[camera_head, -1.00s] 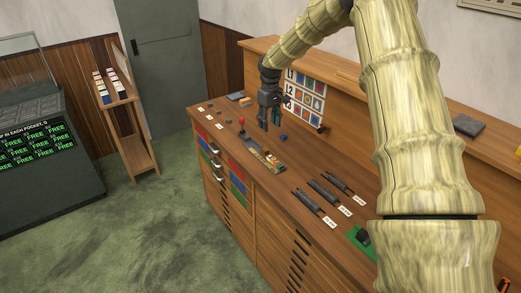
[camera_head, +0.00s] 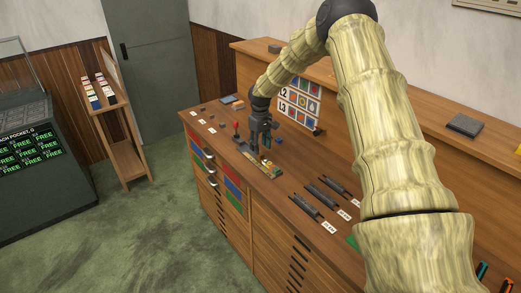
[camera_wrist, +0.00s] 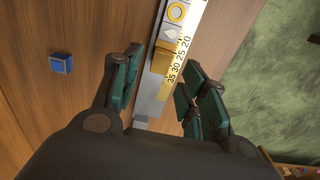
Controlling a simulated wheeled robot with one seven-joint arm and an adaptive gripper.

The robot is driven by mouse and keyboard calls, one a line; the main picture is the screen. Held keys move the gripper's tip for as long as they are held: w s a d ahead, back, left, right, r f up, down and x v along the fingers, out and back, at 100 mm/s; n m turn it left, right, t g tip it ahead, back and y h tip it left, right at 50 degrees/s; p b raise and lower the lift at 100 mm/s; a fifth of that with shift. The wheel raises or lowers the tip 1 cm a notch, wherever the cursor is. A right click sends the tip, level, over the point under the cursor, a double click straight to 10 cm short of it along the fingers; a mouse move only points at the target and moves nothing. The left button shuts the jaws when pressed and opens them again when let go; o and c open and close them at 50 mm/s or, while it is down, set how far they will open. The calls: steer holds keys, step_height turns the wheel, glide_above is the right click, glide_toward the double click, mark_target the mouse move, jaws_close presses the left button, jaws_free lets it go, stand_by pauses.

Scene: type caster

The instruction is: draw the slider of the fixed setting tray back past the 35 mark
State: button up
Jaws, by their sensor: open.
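The setting tray (camera_head: 270,171) is a narrow strip on the wooden counter, partly hidden behind my gripper (camera_head: 262,143). In the wrist view the tray (camera_wrist: 145,108) is a grey channel with a yellow scale (camera_wrist: 180,60) marked 35, 30, 25, 20. A brass-coloured block (camera_wrist: 161,58), which looks like the slider, sits in the channel beside the scale, its near end close to the 35 mark. My gripper (camera_wrist: 163,72) is open, its dark green fingers on either side of the tray. I cannot tell whether either finger touches the block.
A small blue block (camera_wrist: 60,63) lies on the counter left of the tray in the wrist view. A red-knobbed lever (camera_head: 236,126) stands by the tray. Dark slotted holders (camera_head: 305,207) lie nearer along the counter. A picture board (camera_head: 300,102) stands behind.

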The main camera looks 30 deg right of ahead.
mark_target(261, 157)
steer(key=shift+f+p, duration=0.55)
steer(key=shift+f, duration=1.3)
jaws_close()
